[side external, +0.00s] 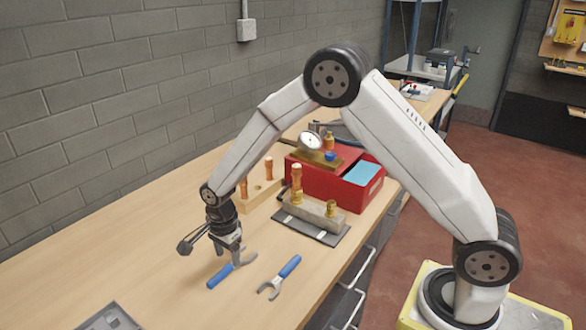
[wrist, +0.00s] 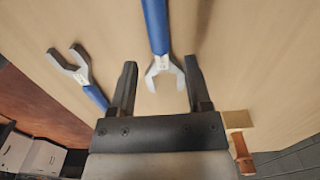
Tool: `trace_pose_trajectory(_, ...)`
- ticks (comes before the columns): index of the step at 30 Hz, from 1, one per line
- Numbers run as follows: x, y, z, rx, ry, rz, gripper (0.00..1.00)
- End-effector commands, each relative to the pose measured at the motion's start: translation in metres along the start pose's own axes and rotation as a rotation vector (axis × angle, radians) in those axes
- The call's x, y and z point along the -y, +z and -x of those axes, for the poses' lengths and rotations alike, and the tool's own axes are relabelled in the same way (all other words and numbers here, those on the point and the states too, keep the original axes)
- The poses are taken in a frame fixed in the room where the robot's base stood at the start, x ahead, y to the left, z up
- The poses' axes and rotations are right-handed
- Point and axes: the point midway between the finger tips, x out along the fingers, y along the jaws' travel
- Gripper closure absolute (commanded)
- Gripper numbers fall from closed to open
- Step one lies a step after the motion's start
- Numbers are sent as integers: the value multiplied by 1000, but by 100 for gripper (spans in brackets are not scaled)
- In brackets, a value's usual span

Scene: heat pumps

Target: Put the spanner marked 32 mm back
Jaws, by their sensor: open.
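Two open-ended spanners with blue handles and grey jaws lie on the bench. The left spanner (side external: 219,275) is under my gripper (side external: 237,258); the right spanner (side external: 289,267) lies apart from it. In the wrist view, my gripper (wrist: 160,68) is open, with its fingers either side of the jaw end of one spanner (wrist: 156,25). The fingers do not visibly grip it. The other spanner (wrist: 80,75) lies outside the fingers, to the left. Size marks are too small to read, so I cannot tell which is 32 mm.
A grey tray (side external: 108,318) is cut off at the bottom left. Behind the spanners are a dark mat (side external: 318,231) with a metal block and brass fittings, a wooden block (side external: 264,193) with copper-coloured pieces, and a red box (side external: 345,190).

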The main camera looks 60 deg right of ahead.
Motion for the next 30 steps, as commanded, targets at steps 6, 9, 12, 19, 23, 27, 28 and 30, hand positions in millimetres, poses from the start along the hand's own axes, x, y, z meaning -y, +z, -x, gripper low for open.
trace_pose_trajectory(6, 1, 0, 36, 0, -4, 0, 37)
trace_pose_trajectory(9, 1, 0, 52, 0, -4, 0, 37)
trace_pose_trajectory(12, 0, 0, 67, 0, -3, -1, 37)
trace_pose_trajectory(19, 0, 0, 87, 0, -1, -1, 37)
trace_pose_trajectory(23, 0, 0, 91, 0, 0, 0, 37)
trace_pose_trajectory(27, 0, 0, 91, 0, 1, 0, 37)
trace_pose_trajectory(28, 0, 0, 91, 0, 1, 0, 37)
trace_pose_trajectory(30, 0, 0, 91, 0, 0, 0, 37)
